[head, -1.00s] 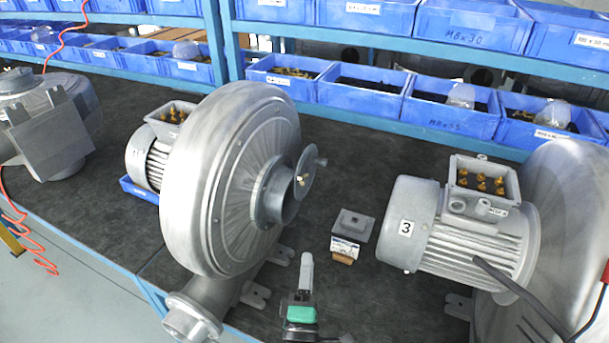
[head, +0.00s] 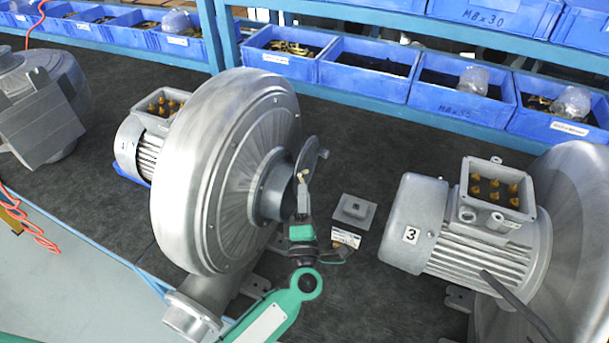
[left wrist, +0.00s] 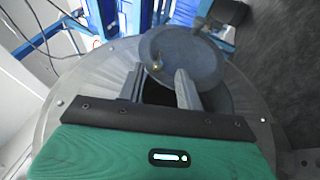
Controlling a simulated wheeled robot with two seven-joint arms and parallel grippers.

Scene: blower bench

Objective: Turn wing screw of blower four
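Blower four (head: 215,165) stands left of centre, its round inlet facing right, with a grey disc (head: 316,160) tilted at the inlet mouth. In the left wrist view the disc (left wrist: 190,52) carries a small brass screw (left wrist: 157,62), which looks like the wing screw. My left gripper (head: 302,178) is at the inlet beside the disc. In the left wrist view its two grey fingers (left wrist: 160,74) are apart, with the brass screw showing between their tips. Whether they touch it I cannot tell. The gripper partly hides the screw in the head view. My right gripper is not in view.
Blower three's motor (head: 465,225) stands to the right. A small grey block on a box (head: 353,212) sits just right of my left gripper. Blue bins (head: 370,75) line the back shelf.

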